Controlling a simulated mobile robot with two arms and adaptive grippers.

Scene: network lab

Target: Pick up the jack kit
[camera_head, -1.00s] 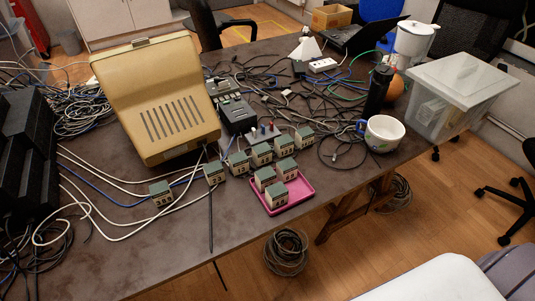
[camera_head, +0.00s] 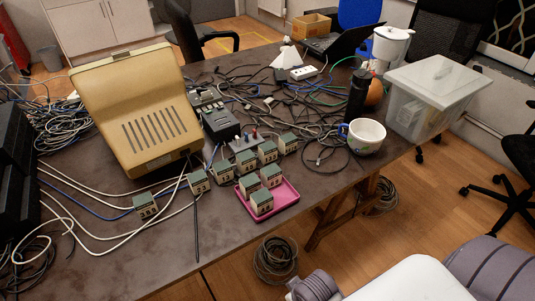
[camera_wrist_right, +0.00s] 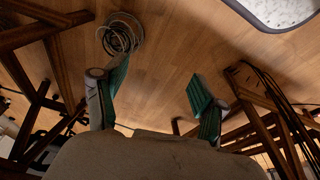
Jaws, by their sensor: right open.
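I cannot tell for sure which thing is the jack kit. A small grey block with red and dark posts on top (camera_head: 246,141) stands on the dark table, behind the row of small green-topped blocks, and may be it. My right gripper (camera_wrist_right: 157,80) shows in the right wrist view with its green-lined fingers apart and nothing between them. Below it are the wooden floor and trestle legs, so it is away from the tabletop things. My left gripper is in neither view.
A pink tray (camera_head: 283,200) holds several numbered blocks near the table's front edge. A beige case (camera_head: 115,85), black device (camera_head: 220,124), black bottle (camera_head: 357,97), white mug (camera_head: 367,145) and clear bin (camera_head: 400,115) surround the blocks. Cables cover much of the table (camera_head: 150,247).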

